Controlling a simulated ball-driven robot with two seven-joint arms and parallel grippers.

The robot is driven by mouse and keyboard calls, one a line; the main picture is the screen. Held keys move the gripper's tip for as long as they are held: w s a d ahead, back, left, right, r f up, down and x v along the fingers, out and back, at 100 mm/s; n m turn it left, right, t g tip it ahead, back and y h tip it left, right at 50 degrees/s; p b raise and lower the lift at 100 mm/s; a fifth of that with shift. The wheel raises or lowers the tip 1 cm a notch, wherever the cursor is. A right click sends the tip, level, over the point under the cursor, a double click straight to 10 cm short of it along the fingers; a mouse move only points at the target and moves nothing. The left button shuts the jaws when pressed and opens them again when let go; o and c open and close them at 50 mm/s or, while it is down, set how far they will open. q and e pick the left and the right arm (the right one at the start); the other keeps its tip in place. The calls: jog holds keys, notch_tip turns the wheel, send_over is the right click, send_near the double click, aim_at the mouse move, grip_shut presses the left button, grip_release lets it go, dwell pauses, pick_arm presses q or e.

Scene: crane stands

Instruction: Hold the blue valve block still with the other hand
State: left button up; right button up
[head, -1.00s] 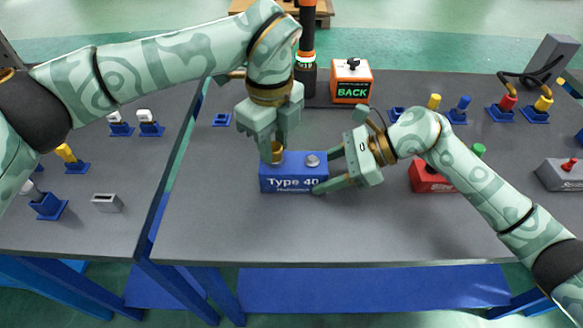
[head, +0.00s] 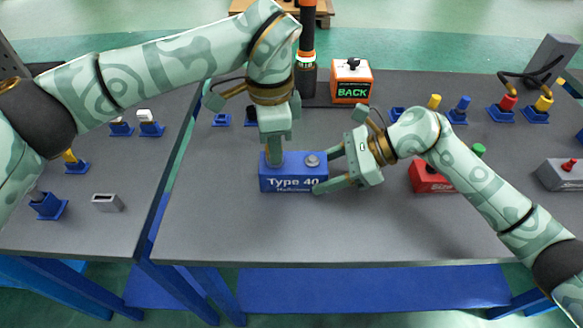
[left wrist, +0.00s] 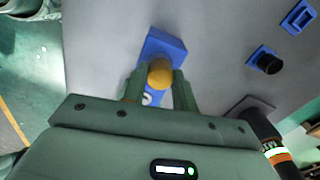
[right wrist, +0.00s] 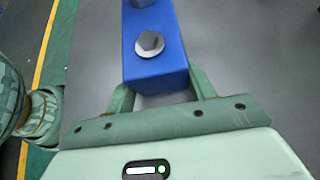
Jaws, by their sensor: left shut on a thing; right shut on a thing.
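The blue valve block (head: 292,184), lettered "Type 40", sits on the grey table. A round silver bolt head (right wrist: 150,44) is on its top. My right gripper (head: 328,170) is shut on the right end of the block, one finger on each long side. My left gripper (head: 275,158) points straight down over the left part of the block. It is shut on a yellow knob (left wrist: 160,73) on top of the block. In the head view the knob is hidden behind my fingers.
An orange box (head: 351,82) reading "BACK" stands behind the block. A red block (head: 430,178) is close behind my right forearm, and a grey block (head: 562,176) is further right. The table (head: 350,225) in front of the valve block is clear.

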pick_arm(q)
jog(key=shift+n, duration=0.3)
jog(key=n, duration=0.5)
jog(key=shift+r, duration=0.1)
jog(key=n, duration=0.4)
jog(key=shift+n, duration=0.7)
